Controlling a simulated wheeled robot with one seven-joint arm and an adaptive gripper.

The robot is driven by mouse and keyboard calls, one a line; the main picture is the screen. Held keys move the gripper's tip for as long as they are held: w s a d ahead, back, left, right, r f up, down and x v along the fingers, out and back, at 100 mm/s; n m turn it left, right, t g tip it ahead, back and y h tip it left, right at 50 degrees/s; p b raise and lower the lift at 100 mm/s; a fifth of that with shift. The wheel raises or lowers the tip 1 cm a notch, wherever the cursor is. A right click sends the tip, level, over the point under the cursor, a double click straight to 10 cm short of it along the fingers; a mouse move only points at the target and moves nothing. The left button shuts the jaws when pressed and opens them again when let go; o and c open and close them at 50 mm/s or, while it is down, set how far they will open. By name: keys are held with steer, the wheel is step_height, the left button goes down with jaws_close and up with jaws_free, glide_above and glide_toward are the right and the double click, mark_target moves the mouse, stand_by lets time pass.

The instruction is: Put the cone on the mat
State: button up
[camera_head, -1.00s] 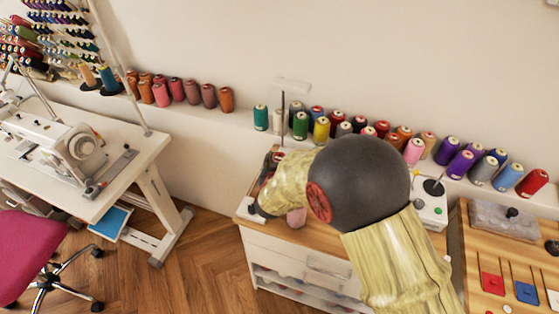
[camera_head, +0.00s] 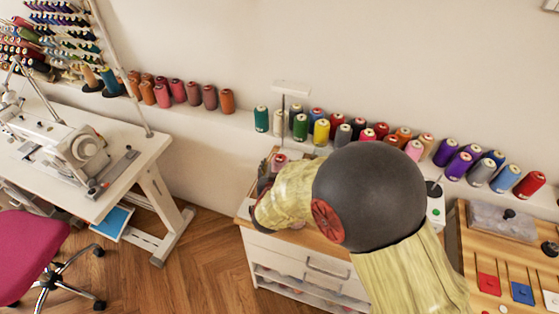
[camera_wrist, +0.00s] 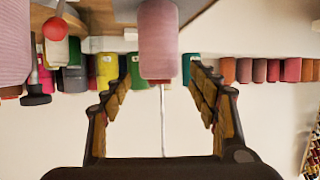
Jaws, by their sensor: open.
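A pink thread cone (camera_wrist: 158,40) shows at the top middle of the wrist view, in line with the gap between my fingertips. A pink cone also shows in the head view (camera_head: 279,161), beside my gripper at the back left of the wooden-topped cabinet (camera_head: 290,238). My gripper (camera_wrist: 159,68) is open, with a finger on either side of the gap and no visible grip on the cone. In the head view, my gripper (camera_head: 266,178) is partly hidden by my arm. I cannot make out the mat; my arm covers much of the cabinet top.
Several coloured thread cones (camera_head: 321,132) line the ledge against the wall. A sewing table (camera_head: 140,155) stands left, with floor between. A wooden board (camera_head: 480,240) with coloured pieces is at right. Another pale pink cone (camera_wrist: 14,45) shows in the wrist view.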

steer(key=d+p+v, duration=0.1)
steer(key=p+v, duration=0.1)
steer(key=v, duration=0.5)
steer(key=s+d+r+n+g+y, duration=0.1)
steer(key=s+r+g+y, duration=0.1)
steer(key=r, duration=0.5)
steer(key=s+d+r+g+y, duration=0.1)
steer(key=s+d+r+y, duration=0.1)
steer(key=r, duration=0.6)
steer(key=s+d+r+g+h, duration=0.1)
steer(key=s+d+r+g, duration=0.1)
steer(key=s+d, duration=0.6)
steer(key=s+d+r+g+h, duration=0.1)
steer(key=s+d+r+g, duration=0.1)
steer(key=s+d, duration=0.6)
steer(key=s, duration=0.7)
steer(key=shift+d+g+h, duration=0.25)
steer(key=shift+g+h, duration=0.15)
